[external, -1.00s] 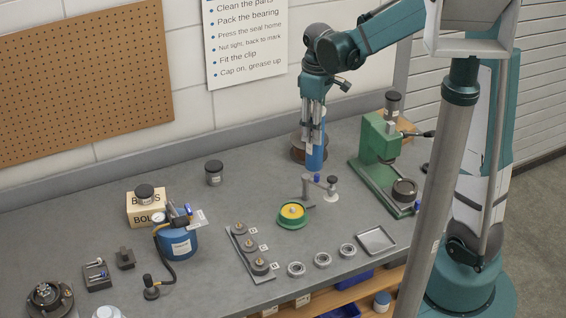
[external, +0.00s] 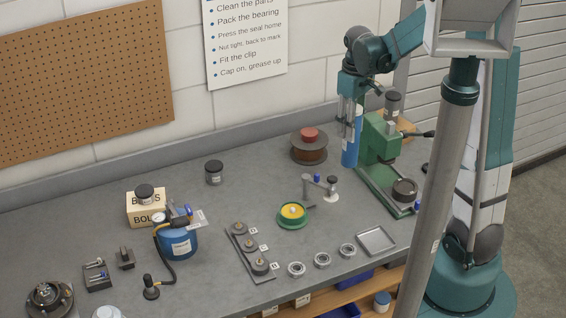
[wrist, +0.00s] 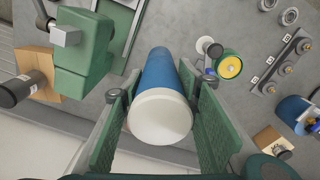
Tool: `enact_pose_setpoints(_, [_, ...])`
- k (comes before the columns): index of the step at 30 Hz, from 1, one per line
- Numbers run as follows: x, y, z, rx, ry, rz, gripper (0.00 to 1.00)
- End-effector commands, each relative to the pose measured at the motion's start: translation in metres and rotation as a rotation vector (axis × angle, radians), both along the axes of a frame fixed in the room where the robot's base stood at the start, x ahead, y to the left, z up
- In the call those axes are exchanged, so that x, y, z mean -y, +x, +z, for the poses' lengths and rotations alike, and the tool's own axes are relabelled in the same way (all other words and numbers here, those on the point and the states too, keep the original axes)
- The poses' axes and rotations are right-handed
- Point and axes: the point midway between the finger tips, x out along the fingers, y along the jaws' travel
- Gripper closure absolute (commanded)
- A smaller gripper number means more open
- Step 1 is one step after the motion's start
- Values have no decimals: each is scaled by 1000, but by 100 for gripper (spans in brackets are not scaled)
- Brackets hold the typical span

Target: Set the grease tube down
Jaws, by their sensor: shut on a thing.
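The grease tube (external: 350,148) is a blue cylinder, held upright beside the left of the green press in the external view. In the wrist view the blue tube (wrist: 166,85) shows its white end cap toward the camera. My gripper (external: 351,104) is shut on the tube near its upper end. In the wrist view my gripper's fingers (wrist: 158,105) lie on both sides of it. I cannot tell whether the tube's lower end touches the bench (external: 255,190).
The green press (external: 378,140) stands close on the tube's right. A brown spool with a red top (external: 309,147) stands to its left. Bare bench lies left of the spool.

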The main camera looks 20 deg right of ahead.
Motion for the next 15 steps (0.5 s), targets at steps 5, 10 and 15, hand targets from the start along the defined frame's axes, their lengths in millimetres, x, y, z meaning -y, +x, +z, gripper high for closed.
enact_pose_setpoints(5, [0, 0, -15, 0, 0, 0, 88])
enact_pose_setpoints(10, [0, 0, -19, 0, 0, 1, 88])
enact_pose_setpoints(15, [0, 0, -19, 0, 0, 1, 88])
